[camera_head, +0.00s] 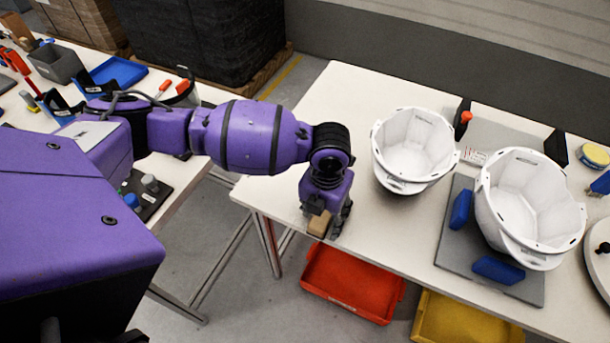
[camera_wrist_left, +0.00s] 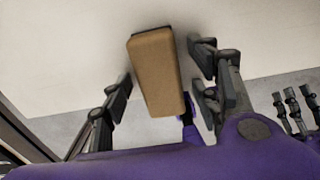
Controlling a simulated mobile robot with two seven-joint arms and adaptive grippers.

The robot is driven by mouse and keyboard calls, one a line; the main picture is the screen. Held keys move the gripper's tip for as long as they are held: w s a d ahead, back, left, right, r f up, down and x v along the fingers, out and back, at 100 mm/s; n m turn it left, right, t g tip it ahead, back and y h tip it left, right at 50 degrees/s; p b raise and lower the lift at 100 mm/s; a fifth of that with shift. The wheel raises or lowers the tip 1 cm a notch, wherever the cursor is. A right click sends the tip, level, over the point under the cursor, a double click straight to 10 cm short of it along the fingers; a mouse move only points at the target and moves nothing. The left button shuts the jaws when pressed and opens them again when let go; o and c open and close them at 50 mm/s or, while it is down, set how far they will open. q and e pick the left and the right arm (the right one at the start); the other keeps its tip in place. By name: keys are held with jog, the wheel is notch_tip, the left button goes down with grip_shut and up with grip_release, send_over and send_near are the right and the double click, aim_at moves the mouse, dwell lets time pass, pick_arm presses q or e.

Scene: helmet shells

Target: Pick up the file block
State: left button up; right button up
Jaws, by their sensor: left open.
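The file block is a small tan block (camera_head: 319,224) near the front left corner of the white table on the right (camera_head: 268,192). In the left wrist view the block (camera_wrist_left: 158,75) has a dark top edge and lies between the two fingers. My left gripper (camera_head: 328,219) points down at the table edge and is open, with one finger on each side of the block. Its fingers also show in the left wrist view (camera_wrist_left: 162,72). I cannot tell whether either finger touches the block. My right gripper is not in view.
A white helmet shell (camera_head: 413,147) stands right of the gripper. Another shell (camera_head: 528,203) sits on a grey plate (camera_head: 450,250) with blue blocks (camera_head: 497,269). A red bin (camera_head: 350,284) and a yellow bin (camera_head: 465,320) are below the table edge. The left table holds tools and trays.

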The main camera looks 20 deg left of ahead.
aim_at(324, 214)
pick_arm(q)
jog(key=shift+w+r, duration=0.1)
jog(key=shift+w, duration=0.1)
grip_shut()
jog(key=shift+r, duration=0.1)
jog(key=shift+r, duration=0.2)
jog(key=r, duration=0.3)
jog(key=shift+s+d+r, duration=0.15)
jog(key=shift+s, duration=0.05)
jog(key=s+d+r, duration=0.1)
jog(key=s+r, duration=0.3)
jog(key=s, duration=0.2)
jog(key=s+d+r+p, duration=0.1)
jog(key=s+r, duration=0.4)
jog(key=s, duration=0.2)
jog(key=shift+s+d, duration=0.2)
jog(key=shift+d, duration=0.15)
